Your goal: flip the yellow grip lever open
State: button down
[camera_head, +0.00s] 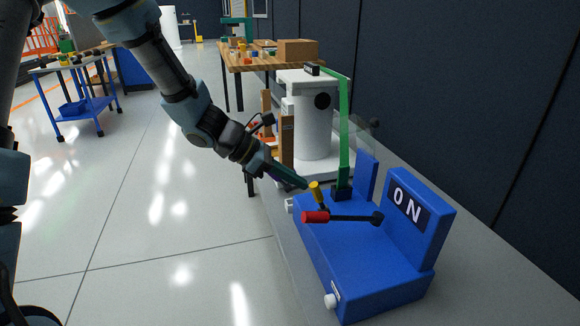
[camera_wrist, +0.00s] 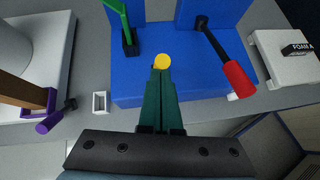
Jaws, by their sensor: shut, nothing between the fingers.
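The yellow grip lever (camera_head: 316,193) stands on the blue housing (camera_head: 350,262), beside the red-tipped lever. Its yellow knob (camera_wrist: 162,61) shows right at my fingertips in the wrist view. My gripper (camera_head: 303,184) is shut with nothing between its green fingers (camera_wrist: 160,75). Its tips are at the yellow knob, touching it or very close; I cannot tell which. The lower part of the yellow lever is hidden in the wrist view by my fingers.
A black lever with a red knob (camera_head: 316,217) reaches across the housing near the ON panel (camera_head: 409,204). A green upright bar (camera_head: 345,130) rises behind. A white tank (camera_head: 315,125) stands beyond. A purple clamp (camera_wrist: 50,112) sits left in the wrist view.

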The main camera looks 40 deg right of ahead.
jog(key=d+r+y+p, duration=0.1)
jog(key=p, duration=0.4)
jog(key=s+d+r+t+y+p, duration=0.1)
jog(key=d+y+p, duration=0.1)
jog(key=p, duration=0.3)
jog(key=shift+s+d+r, duration=0.1)
jog(key=shift+s+r, duration=0.1)
jog(key=shift+r, duration=0.05)
jog(key=shift+s+d+t+y+p, duration=0.1)
jog(key=shift+d+t+y+p, duration=0.25)
jog(key=shift+p, duration=0.75)
jog(key=shift+s+d+f+p, duration=0.1)
jog(key=shift+s+d+p, duration=0.1)
jog(key=shift+d+p, duration=0.3)
jog(key=shift+s+d+f+p, duration=0.1)
jog(key=shift+s+d+p, duration=0.15)
jog(key=shift+d, duration=0.35)
notch_tip(320, 180, up, 11)
send_over(314, 181)
jog(key=w+a, duration=0.3)
jog(key=w, duration=0.2)
jog(key=shift+s+d+p, duration=0.15)
jog(key=shift+s+p, duration=0.05)
jog(key=shift+p, duration=0.2)
